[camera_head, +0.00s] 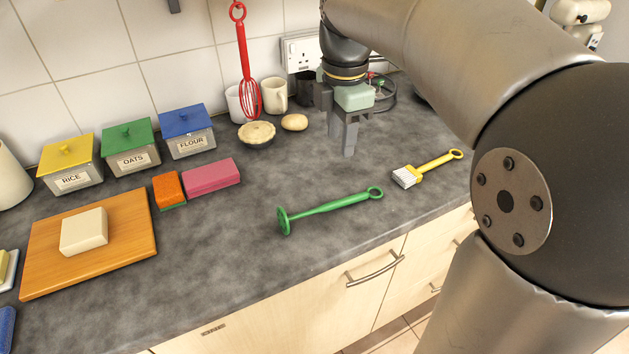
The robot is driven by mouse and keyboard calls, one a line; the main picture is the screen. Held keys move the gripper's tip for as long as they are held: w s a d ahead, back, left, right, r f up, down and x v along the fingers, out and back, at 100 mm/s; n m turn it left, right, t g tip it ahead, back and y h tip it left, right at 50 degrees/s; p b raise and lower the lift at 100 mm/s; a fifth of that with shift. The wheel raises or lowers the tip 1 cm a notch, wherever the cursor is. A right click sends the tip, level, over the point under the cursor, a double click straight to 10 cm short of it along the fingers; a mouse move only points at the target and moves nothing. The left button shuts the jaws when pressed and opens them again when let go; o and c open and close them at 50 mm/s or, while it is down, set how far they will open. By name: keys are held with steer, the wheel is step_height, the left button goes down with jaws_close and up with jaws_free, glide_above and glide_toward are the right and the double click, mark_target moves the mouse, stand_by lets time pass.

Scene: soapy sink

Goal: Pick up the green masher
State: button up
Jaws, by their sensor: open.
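The green masher (328,207) lies on the dark grey worktop near its front edge. Its round head is at the left and its ring-ended handle points right and slightly back. My gripper (346,146) points down above the worktop, behind the masher and apart from it. It is open, with nothing visible between its fingers. The fingers overlap in this view, so the gap between them is hard to see.
A yellow brush (428,169) lies right of the masher. A pink block (211,178) and an orange sponge (168,190) lie left. A wooden board (134,239) bears a pale block (84,231). Lidded canisters (131,149) stand behind.

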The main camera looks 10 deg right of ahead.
glide_above(335, 202)
steer(key=shift+n, duration=0.3)
step_height(335, 202, down, 12)
steer(key=shift+s+r, duration=0.15)
steer(key=shift+r, duration=0.05)
steer(key=shift+f, duration=2.75)
jaws_close()
